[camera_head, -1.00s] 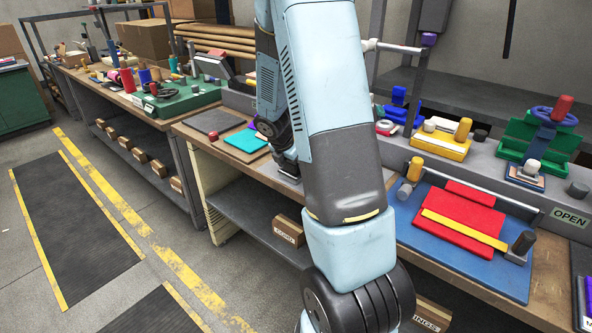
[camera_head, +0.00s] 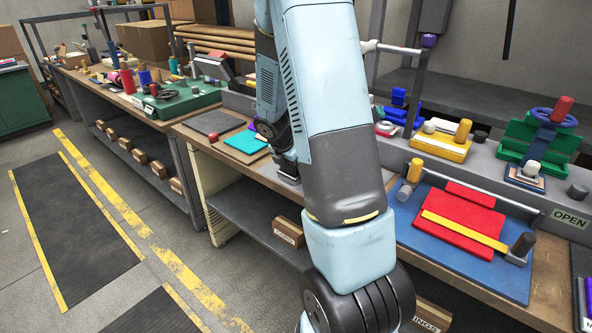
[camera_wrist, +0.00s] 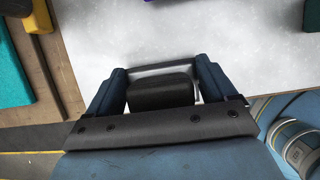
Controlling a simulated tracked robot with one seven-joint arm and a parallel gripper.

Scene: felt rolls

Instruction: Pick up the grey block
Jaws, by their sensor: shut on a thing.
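The dark grey block (camera_wrist: 161,92) sits between the two blue fingers of my gripper (camera_wrist: 160,68) in the wrist view. My gripper is shut on it. The block's near face looks almost black, and its lower part is hidden by my gripper's dark crossbar. A pale, bright surface lies beyond the fingers; whether the block touches it I cannot tell. In the head view my arm hides most of the gripper, and I cannot make out the block there.
A teal felt piece (camera_head: 246,142) and a dark mat (camera_head: 212,122) lie on the bench left of my arm. A red felt piece (camera_head: 462,222) with a yellow strip (camera_head: 464,230) lies on a blue mat (camera_head: 420,230) to the right. A yellow stand (camera_head: 440,147) is behind it.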

